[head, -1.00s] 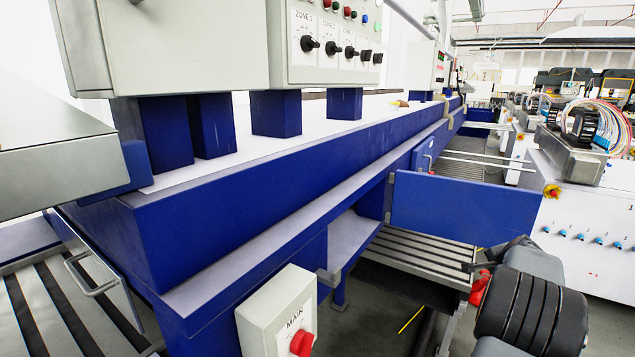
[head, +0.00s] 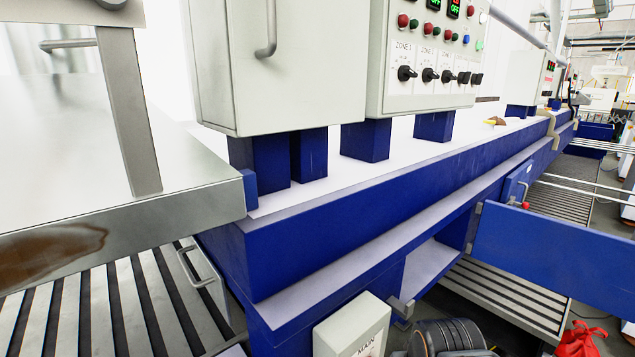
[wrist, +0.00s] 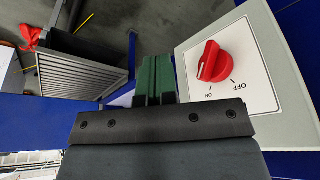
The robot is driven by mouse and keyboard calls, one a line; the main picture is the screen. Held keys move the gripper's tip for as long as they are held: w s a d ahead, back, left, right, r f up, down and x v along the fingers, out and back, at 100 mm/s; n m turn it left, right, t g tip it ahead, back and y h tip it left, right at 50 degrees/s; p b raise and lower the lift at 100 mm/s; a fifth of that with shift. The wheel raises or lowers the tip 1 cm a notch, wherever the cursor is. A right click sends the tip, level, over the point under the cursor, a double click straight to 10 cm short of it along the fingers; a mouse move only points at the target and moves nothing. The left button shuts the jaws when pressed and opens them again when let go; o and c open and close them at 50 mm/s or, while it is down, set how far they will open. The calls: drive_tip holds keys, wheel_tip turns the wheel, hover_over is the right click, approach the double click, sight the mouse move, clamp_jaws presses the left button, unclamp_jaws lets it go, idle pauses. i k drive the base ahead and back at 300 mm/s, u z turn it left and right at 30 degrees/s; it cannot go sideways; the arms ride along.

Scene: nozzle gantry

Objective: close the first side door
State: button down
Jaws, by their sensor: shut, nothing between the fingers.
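The first side door seems to be the flat blue panel (head: 552,258) at the right of the head view. It stands open, swung out from the blue machine frame (head: 345,225), with an opening and slats beside its hinge edge. A blue panel (wrist: 38,120) at the left of the wrist view may be the same door. My gripper (wrist: 157,72) shows green fingers shut together and empty, beside the MAIN switch box (wrist: 250,65) and apart from the door. In the head view only part of my arm shows at the bottom edge; the fingers are hidden.
The MAIN box (head: 355,328) juts out from the frame close to my arm; its red knob (wrist: 211,62) faces the wrist camera. A second blue panel (head: 514,187) with a handle is farther along. A red cloth-like thing (head: 582,341) lies at lower right. A steel table (head: 110,190) fills the left.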

sight(594, 269)
drive_tip(key=k, duration=0.5)
drive_tip(key=z, duration=2.1)
drive_tip(key=i, duration=4.4)
drive_tip(key=u, duration=4.4)
